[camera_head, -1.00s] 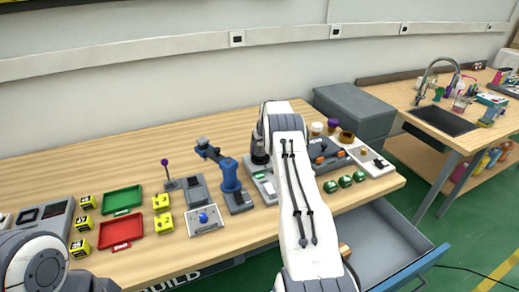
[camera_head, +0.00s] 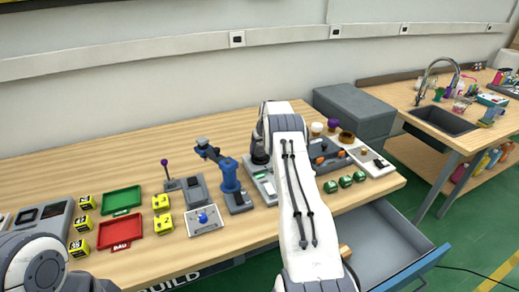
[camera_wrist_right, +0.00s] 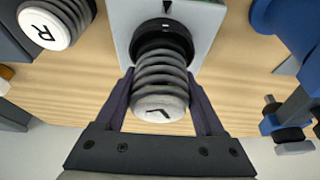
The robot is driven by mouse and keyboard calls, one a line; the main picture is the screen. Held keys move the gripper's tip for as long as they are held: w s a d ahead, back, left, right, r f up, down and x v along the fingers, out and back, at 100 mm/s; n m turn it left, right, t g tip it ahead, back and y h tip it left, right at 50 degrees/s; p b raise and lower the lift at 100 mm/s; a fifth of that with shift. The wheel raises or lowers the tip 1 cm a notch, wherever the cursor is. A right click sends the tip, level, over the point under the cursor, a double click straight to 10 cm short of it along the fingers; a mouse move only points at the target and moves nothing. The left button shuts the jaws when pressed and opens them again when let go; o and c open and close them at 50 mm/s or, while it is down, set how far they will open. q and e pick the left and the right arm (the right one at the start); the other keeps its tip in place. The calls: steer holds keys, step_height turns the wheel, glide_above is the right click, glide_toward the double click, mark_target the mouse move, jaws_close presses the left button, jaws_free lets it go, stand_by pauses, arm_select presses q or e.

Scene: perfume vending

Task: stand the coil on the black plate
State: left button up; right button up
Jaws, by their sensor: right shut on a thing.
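My right gripper (camera_wrist_right: 160,88) is shut on a grey ribbed coil (camera_wrist_right: 162,72) with a white cap marked with a dark character. One dark finger is on each side of the coil. Beyond the coil's far end is a round black part (camera_wrist_right: 160,28), seemingly the black plate, on a light grey panel (camera_wrist_right: 120,22). The coil's end overlaps it in the right wrist view; I cannot tell whether they touch. In the head view my right arm hides most of this spot. My left arm shows at the lower left, but its gripper fingers do not.
A second coil (camera_wrist_right: 58,22) with a white cap marked R stands close on the left in the right wrist view. A blue device (camera_head: 229,175), green tray (camera_head: 122,199) and red tray (camera_head: 120,232) are on the wooden table. Green blocks (camera_head: 345,181) lie near the right front edge.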

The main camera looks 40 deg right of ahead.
steer(key=shift+f+b, duration=0.45)
steer(key=shift+f, duration=0.05)
steer(key=o, duration=1.6)
steer(key=shift+r+p, duration=1.8)
steer(key=shift+r, duration=1.75)
